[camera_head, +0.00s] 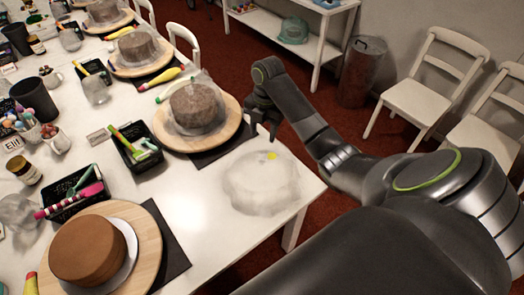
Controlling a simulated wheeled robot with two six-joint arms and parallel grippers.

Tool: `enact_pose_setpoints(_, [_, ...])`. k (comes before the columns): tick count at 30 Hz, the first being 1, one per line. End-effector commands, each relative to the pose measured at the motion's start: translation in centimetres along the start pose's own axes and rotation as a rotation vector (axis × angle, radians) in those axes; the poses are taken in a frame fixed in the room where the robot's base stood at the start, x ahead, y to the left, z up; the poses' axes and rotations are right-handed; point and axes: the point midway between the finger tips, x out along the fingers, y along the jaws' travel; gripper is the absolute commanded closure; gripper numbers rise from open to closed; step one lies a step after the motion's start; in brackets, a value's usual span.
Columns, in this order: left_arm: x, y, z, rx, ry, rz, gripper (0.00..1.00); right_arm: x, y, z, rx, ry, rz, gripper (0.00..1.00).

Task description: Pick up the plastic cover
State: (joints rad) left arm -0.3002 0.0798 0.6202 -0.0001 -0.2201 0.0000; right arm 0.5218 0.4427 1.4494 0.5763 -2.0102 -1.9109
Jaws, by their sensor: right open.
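A clear, hazy plastic cover (258,190) lies on the white table (225,235) near its right corner, with a small yellow spot at its upper edge. My right gripper (263,128) points down just beyond the cover, near the table's right edge, apart from it in the picture. It is open, and I see nothing in it. Similar clear covers sit over the brown cakes farther back, such as the one on the nearer covered cake (196,107). My left gripper is not in view.
An uncovered brown cake (88,248) stands on a round wooden turntable (147,238) at the front left. Black trays (137,150) of tools and jars line the table's left. White chairs (425,95) and a grey bin (361,72) stand beyond on red carpet.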

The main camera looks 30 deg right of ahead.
Motion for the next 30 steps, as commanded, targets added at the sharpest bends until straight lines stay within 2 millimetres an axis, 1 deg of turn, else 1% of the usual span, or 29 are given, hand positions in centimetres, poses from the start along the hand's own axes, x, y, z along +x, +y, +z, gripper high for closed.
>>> enact_pose_setpoints(1, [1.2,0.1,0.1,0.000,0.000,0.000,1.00,1.3,0.0,0.1,0.000,0.000,0.000,0.53])
enact_pose_setpoints(9, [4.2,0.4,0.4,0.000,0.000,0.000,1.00,4.5,0.0,0.1,0.000,0.000,0.001,0.53])
enact_pose_setpoints(12, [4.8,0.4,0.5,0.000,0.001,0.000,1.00,5.2,0.0,0.1,0.000,-0.001,0.001,0.53])
enact_pose_setpoints(17, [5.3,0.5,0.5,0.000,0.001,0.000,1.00,5.8,0.0,0.1,0.000,0.000,0.001,0.53])
enact_pose_setpoints(21, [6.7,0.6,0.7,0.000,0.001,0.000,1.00,7.3,0.0,0.5,0.001,0.000,0.000,0.53])
enact_pose_setpoints(23, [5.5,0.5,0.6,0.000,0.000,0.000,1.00,7.5,0.0,0.5,0.001,0.004,-0.003,0.53])
enact_pose_setpoints(24, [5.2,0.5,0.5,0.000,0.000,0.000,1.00,8.2,-0.1,0.7,0.002,0.004,-0.004,0.53])
enact_pose_setpoints(27, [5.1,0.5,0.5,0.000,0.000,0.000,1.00,9.6,0.0,0.7,0.000,0.003,-0.001,0.53])
enact_pose_setpoints(30, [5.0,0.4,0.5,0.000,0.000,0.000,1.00,10.3,0.0,0.7,0.000,0.001,-0.001,0.53])
